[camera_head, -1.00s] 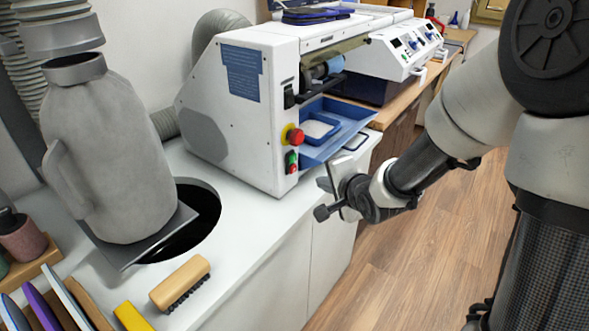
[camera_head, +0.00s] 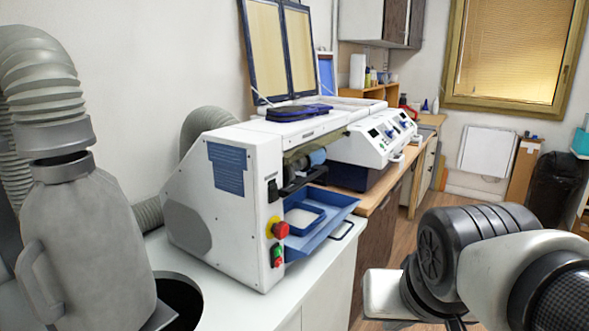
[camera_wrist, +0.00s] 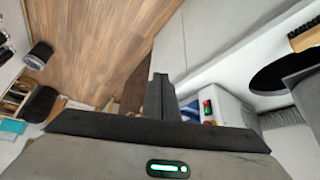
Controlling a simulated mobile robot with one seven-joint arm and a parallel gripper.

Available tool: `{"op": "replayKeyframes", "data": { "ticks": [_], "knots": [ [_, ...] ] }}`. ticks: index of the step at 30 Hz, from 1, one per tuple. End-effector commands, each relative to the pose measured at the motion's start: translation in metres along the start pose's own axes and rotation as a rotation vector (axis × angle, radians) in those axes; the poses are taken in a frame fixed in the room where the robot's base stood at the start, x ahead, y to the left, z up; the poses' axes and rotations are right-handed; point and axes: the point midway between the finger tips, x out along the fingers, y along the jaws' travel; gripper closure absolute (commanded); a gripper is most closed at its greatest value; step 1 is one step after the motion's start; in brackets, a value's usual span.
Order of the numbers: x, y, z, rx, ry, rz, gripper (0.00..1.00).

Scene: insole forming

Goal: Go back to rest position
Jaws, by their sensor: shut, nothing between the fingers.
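My gripper (camera_wrist: 160,95) shows in the wrist view with its dark fingers together and nothing between them. It points out over the wooden floor (camera_wrist: 110,40), apart from the white counter (camera_wrist: 215,35). In the head view only links of my arm show at the lower right; the gripper itself is out of that picture. The white machine (camera_head: 235,215) with a blue tray (camera_head: 325,225) stands on the counter, left of my arm. Its red and green buttons also show in the wrist view, just right of the fingers.
A grey dust collector (camera_head: 80,240) stands at the left beside a round dark hole (camera_head: 180,298) in the counter. A brush (camera_wrist: 306,37) lies on the counter. Dark bins (camera_head: 556,185) stand at the far right. Some floor (camera_head: 400,240) is clear beyond my arm.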

Motion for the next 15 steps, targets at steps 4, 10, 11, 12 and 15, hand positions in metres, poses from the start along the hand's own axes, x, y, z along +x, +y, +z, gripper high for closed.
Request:
{"op": "replayKeyframes", "data": {
  "ticks": [4, 10, 11, 12, 15],
  "knots": [
    [-0.035, -0.003, 0.018, -0.103, -0.045, -0.041, 1.0],
    [-0.072, -0.003, -0.006, -0.098, -0.046, -0.037, 1.0],
    [-0.078, -0.003, -0.009, -0.098, -0.046, -0.037, 1.0],
    [-0.087, -0.004, -0.015, -0.097, -0.045, -0.037, 1.0],
    [-0.111, -0.004, -0.029, -0.097, -0.045, -0.036, 1.0]
  ]
}}
